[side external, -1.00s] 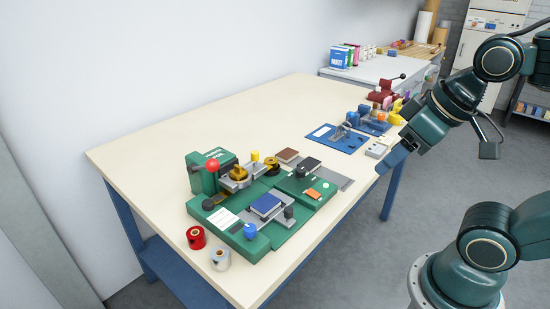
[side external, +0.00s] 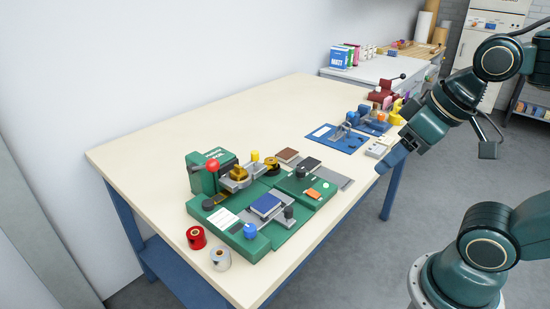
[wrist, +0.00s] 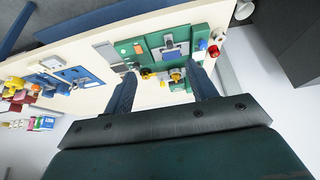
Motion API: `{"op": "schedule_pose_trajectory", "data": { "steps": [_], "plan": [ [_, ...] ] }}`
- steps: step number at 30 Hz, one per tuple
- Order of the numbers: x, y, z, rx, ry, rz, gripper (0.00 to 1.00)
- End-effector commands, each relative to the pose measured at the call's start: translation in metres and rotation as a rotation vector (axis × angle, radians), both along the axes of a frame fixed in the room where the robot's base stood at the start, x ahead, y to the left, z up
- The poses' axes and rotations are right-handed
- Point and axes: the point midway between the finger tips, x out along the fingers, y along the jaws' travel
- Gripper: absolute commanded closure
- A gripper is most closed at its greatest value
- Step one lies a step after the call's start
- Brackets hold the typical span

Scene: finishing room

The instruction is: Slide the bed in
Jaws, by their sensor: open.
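A green machine (side external: 285,232) stands on the near part of the table. Its bed appears to be the grey plate with a blue pad (side external: 265,204) on top, in front of the red-knobbed press head (side external: 205,172). The blue pad also shows in the wrist view (wrist: 169,55), beyond my fingers. My gripper (side external: 388,161) is high at the table's right edge, well apart from the machine. In the wrist view its two fingers (wrist: 163,84) are spread with nothing between them.
A red roll (side external: 196,238) and a silver roll (side external: 220,259) stand by the machine's near left corner. A blue fixture plate (side external: 337,138) and a small pale box (side external: 377,149) lie farther back. The table's back left (side external: 190,126) is clear.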

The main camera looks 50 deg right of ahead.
Motion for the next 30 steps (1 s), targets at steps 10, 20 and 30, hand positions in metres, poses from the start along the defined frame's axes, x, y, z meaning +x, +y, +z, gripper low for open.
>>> {"op": "schedule_pose_trajectory", "data": {
  "steps": [10,20,30],
  "plan": [
    [0.012,0.001,0.002,-0.003,0.031,0.008,0.57],
    [0.057,0.003,0.002,-0.015,0.141,0.04,0.57],
    [0.115,0.009,-0.014,-0.028,0.267,0.078,0.57]
  ]
}}
